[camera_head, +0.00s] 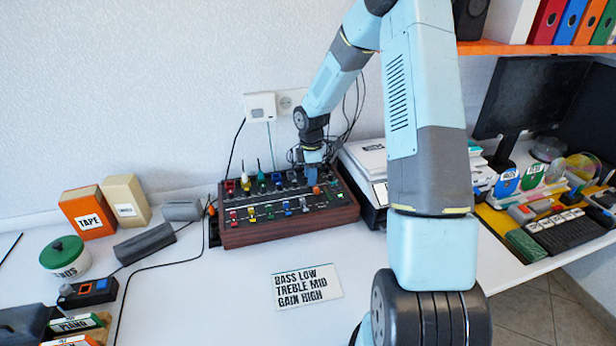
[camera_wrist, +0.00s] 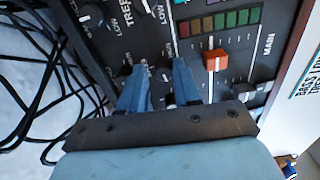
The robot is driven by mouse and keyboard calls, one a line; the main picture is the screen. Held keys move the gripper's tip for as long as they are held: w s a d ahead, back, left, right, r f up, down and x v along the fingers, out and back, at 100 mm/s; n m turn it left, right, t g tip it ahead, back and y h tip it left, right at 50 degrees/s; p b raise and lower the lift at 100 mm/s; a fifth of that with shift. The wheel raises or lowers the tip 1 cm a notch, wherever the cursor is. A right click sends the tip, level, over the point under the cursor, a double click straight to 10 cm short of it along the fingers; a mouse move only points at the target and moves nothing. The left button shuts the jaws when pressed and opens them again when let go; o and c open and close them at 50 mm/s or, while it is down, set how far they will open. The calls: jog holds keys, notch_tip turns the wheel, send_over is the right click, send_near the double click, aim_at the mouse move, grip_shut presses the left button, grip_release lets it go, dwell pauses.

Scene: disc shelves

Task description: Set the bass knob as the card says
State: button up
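The card (camera_head: 305,287) lies on the white table in front of the mixer and reads BASS LOW, TREBLE MID, GAIN HIGH. The mixer (camera_head: 290,234) is a dark panel in a wooden case with coloured knobs and sliders. My gripper (camera_head: 312,178) points down over its back right part. In the wrist view my gripper (camera_wrist: 160,70) has its two blue fingers apart, one on each side of a dark knob (camera_wrist: 161,76). I cannot tell whether they touch it, and its label is hidden. Another dark knob (camera_wrist: 92,16) sits near the lettering LOW and TREBLE.
A red-orange slider (camera_wrist: 215,60) by the word MAIN stands right of my fingers, below coloured meter lights (camera_wrist: 218,22). Black cables (camera_wrist: 40,75) lie beside the mixer. A white-topped device (camera_head: 366,158) stands close to its right. The table around the card is clear.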

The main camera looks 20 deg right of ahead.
jog(key=shift+s, duration=0.1)
notch_tip(320, 180, up, 14)
jog(key=shift+f, duration=0.2)
dwell(0.5)
jog(key=s+a+r+m+t+h, duration=0.1)
jog(key=s+r+m+t, duration=0.2)
jog(key=s+r+m, duration=0.9)
jog(key=s+r+m+t, duration=0.1)
jog(key=s+r, duration=0.3)
jog(key=s, duration=0.7)
jog(key=s+r+m+t+y, duration=0.1)
jog(key=s+r+m, duration=0.3)
jog(key=s, duration=0.8)
jog(key=shift+s+r+t, duration=0.15)
jog(key=shift+t, duration=0.15)
